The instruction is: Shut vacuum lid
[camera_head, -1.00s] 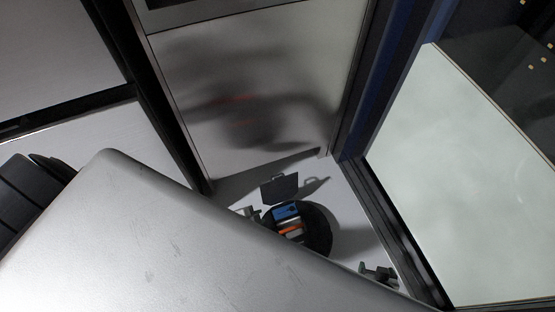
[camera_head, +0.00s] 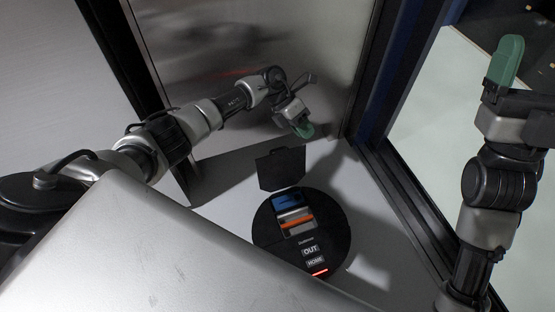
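The round black robot vacuum (camera_head: 336,238) lies on the floor in the corner. Its dark lid (camera_head: 281,169) stands raised at the far side, leaving the inside open with blue, grey and orange parts (camera_head: 293,217) showing. My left gripper (camera_head: 304,129), with green fingertips, is above and beyond the lid, apart from it. I cannot tell from this angle whether its fingers are parted. My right gripper (camera_head: 507,60), also green-tipped, is raised at the far right, away from the vacuum. Its fingers show edge-on, so its opening is unclear.
A shiny metal panel (camera_head: 230,50) stands behind the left gripper. A dark-framed glass pane (camera_head: 420,120) is on the right. Grey floor (camera_head: 365,240) beside the vacuum is clear. Labelled buttons show on the vacuum's near part.

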